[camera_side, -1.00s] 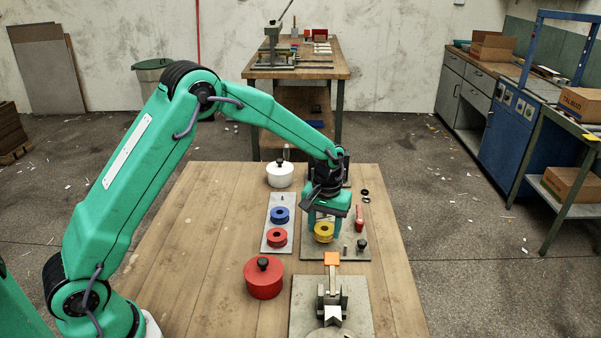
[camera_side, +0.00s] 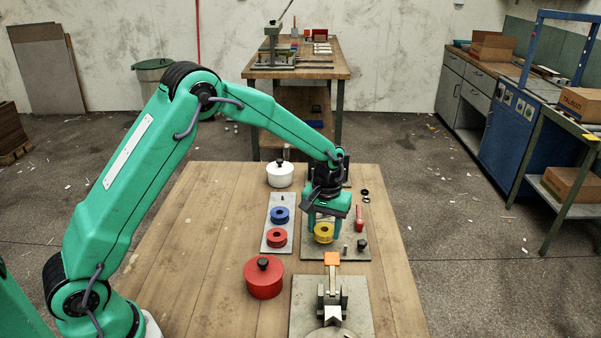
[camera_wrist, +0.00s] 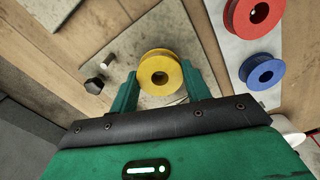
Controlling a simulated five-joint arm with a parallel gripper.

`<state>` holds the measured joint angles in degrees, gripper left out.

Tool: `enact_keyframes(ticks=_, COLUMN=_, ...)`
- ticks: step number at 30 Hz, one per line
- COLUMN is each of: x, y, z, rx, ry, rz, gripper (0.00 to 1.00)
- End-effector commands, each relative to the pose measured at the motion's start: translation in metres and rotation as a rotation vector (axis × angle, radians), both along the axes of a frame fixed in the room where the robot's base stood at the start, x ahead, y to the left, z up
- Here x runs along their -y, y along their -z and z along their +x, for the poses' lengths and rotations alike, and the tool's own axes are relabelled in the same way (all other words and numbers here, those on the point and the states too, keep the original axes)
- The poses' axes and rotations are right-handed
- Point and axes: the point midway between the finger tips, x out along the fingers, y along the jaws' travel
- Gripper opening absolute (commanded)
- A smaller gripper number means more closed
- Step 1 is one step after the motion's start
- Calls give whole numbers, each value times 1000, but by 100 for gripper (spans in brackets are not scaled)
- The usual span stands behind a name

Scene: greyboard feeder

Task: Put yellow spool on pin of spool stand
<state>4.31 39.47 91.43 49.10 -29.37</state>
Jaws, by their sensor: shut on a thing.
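The yellow spool (camera_side: 323,232) is low over a grey plate (camera_side: 345,253). My gripper (camera_wrist: 160,80) is shut on it, with one green finger on each side in the wrist view. The spool (camera_wrist: 160,56) shows its round face and centre hole there. Whether it touches the plate is unclear. Left of it in the side view is a narrow grey plate (camera_side: 268,243), which looks like the spool stand. It bears a blue spool (camera_side: 279,215) and a red spool (camera_side: 277,238). A small dark pin (camera_side: 283,198) stands bare at its far end.
A red lidded pot (camera_side: 263,279) and a white pot (camera_side: 280,174) stand on the wooden table. A clamp fixture (camera_side: 332,301) with an orange tip is in front. A black knob (camera_side: 361,244), a metal peg (camera_side: 346,249) and a red handle (camera_side: 359,218) are right of the spool.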

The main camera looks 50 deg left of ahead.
Motion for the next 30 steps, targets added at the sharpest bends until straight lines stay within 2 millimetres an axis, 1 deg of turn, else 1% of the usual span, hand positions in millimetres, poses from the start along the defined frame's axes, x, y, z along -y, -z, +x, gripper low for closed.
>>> enact_keyframes(ticks=21, x=0, y=13, z=0, rx=-1, ry=0, rz=0, gripper=26)
enact_keyframes(ticks=30, x=0, y=16, z=0, rx=0, ry=0, rz=0, gripper=26)
